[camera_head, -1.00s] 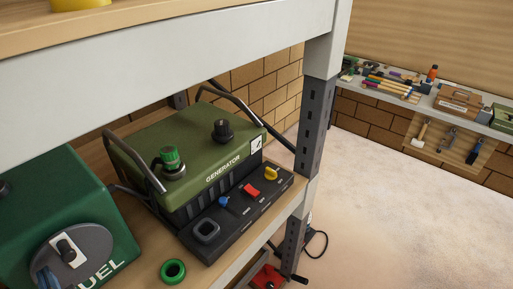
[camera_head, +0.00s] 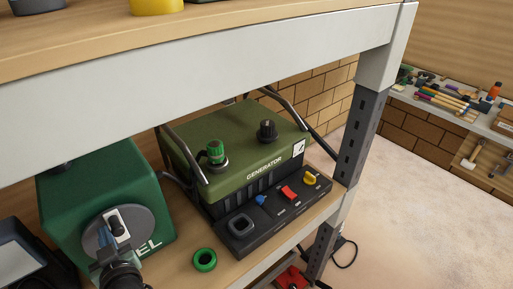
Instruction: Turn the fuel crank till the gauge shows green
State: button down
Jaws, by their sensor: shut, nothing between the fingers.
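The green fuel box (camera_head: 75,200) stands at the left of the shelf, its front partly lettered "EL". On its front is a round grey disc (camera_head: 145,228) with the crank (camera_head: 116,224), a pale plate with a dark knob. My gripper (camera_head: 110,248) is at the disc, just below the crank in the picture, and covers part of the disc and lettering. It is shut with nothing held; whether it touches the crank I cannot tell. I cannot make out a gauge or any green reading.
An olive generator (camera_head: 240,150) with switches stands right of the fuel box. A green ring (camera_head: 205,260) lies on the shelf in front. A dark device (camera_head: 22,258) stands at the lower left. The upper shelf beam (camera_head: 200,85) and post (camera_head: 360,140) bound the space.

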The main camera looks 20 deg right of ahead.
jog(key=shift+w+d+r, duration=0.1)
jog(key=shift+d, duration=0.15)
jog(key=shift+w+d+b, duration=0.2)
jog(key=shift+d+b, duration=0.3)
jog(key=shift+d, duration=0.25)
jog(key=shift+w+d+r, duration=0.1)
jog(key=shift+d+r, duration=0.05)
jog(key=shift+d, duration=0.2)
jog(key=shift+w+d+f+b, duration=0.15)
jog(key=shift+d+f+b, duration=0.15)
jog(key=shift+d+b, duration=0.4)
jog(key=shift+w+d+b, duration=0.1)
jog(key=shift+d+b, duration=0.1)
jog(key=shift+b, duration=0.25)
jog(key=shift+d+r, duration=0.1)
